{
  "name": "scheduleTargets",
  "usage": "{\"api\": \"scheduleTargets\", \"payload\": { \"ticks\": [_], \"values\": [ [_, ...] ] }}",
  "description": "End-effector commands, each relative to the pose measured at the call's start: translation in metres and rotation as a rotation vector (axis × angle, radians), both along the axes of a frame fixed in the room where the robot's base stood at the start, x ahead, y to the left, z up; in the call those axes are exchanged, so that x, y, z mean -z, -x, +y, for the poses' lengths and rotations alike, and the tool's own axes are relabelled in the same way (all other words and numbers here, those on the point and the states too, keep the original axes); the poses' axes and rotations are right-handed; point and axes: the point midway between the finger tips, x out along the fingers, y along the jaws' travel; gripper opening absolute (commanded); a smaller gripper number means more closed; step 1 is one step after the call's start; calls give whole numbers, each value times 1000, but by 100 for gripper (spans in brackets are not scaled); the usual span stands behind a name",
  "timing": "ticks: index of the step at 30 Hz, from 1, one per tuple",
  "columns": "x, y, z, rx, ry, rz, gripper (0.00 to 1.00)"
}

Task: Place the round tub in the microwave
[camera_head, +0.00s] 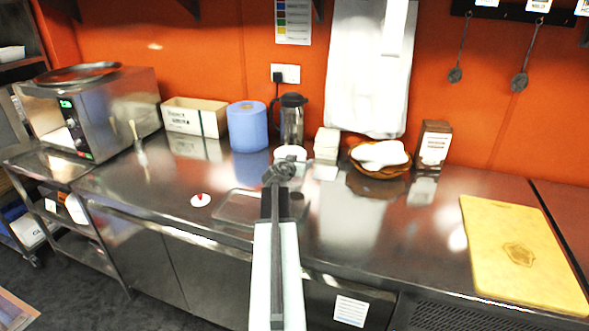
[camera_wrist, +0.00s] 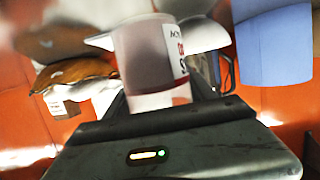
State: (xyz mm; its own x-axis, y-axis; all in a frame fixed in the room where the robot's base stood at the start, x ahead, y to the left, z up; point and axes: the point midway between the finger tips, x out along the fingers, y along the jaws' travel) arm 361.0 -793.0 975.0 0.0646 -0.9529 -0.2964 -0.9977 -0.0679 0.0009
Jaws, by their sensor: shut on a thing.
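The round tub (camera_wrist: 150,55) is a translucent, pale cup shape with a white, red-lettered label, seen large in the wrist view. My gripper (camera_wrist: 160,98) is shut on it. In the head view my gripper (camera_head: 281,172) is over the middle of the counter, with the white rim of the tub (camera_head: 290,152) just behind it, partly hidden. The microwave (camera_head: 112,112) is a steel box at the far left of the counter, well away from my gripper. Its control panel (camera_head: 76,128) has a lit green display. I cannot tell whether its door is open.
A dark round pan (camera_head: 77,73) lies on the microwave. An open box (camera_head: 195,116), blue paper roll (camera_head: 248,126) and flask (camera_head: 291,120) stand along the wall. A basket (camera_head: 381,170) and brown carton (camera_head: 433,145) are to the right. A clear tray (camera_head: 236,207) lies in front.

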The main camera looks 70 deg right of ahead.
Motion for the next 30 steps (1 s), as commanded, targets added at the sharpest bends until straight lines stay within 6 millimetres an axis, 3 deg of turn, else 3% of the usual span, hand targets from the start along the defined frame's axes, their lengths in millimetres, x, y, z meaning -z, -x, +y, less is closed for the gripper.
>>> {"api": "scheduleTargets", "payload": {
  "ticks": [5, 8, 9, 13, 25, 26, 27, 30],
  "values": [
    [0, -3, -3, -3, 0, 0, 0],
    [2, -4, -17, -1, 1, 1, 0],
    [16, -1, -15, 1, 0, 0, 0],
    [40, 2, -15, 5, 0, 1, 0],
    [41, 2, -15, 5, 0, 1, 0],
    [39, 3, -16, 5, 0, 0, 72],
    [39, 3, -16, 6, 0, 0, 83],
    [39, 4, -16, 7, 0, 0, 85]
  ]
}}
